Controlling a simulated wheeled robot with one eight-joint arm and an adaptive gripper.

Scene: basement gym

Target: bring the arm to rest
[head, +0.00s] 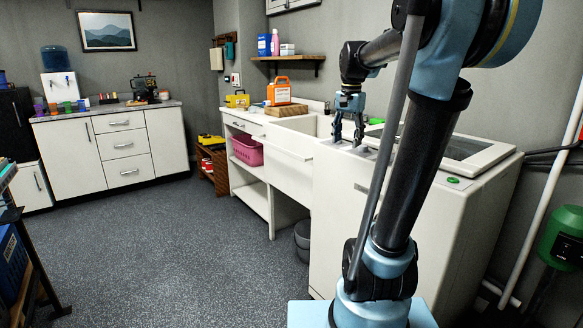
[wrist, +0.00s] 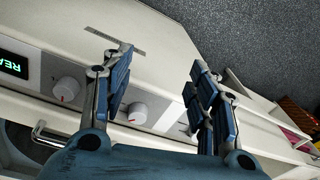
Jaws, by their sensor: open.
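My gripper (head: 347,143) is open, with its two blue fingers pointing down beside the top of the white washing machine (head: 395,210), close to the white sink (head: 300,127). In the wrist view the fingers of my gripper (wrist: 160,66) stand apart with nothing between them. Behind them lies the white machine's control panel with two knobs and a lit display (wrist: 14,64). My arm rises at the right of the head view and bends over toward the machine. Whether the fingertips touch any surface I cannot tell.
An orange jug (head: 279,91) stands on a wooden board beside the sink. A small green item (head: 376,121) lies behind my gripper. A wall shelf (head: 288,58) with bottles hangs above the sink. The grey floor (head: 160,240) at left is clear, with a dark rack (head: 22,265) at its edge.

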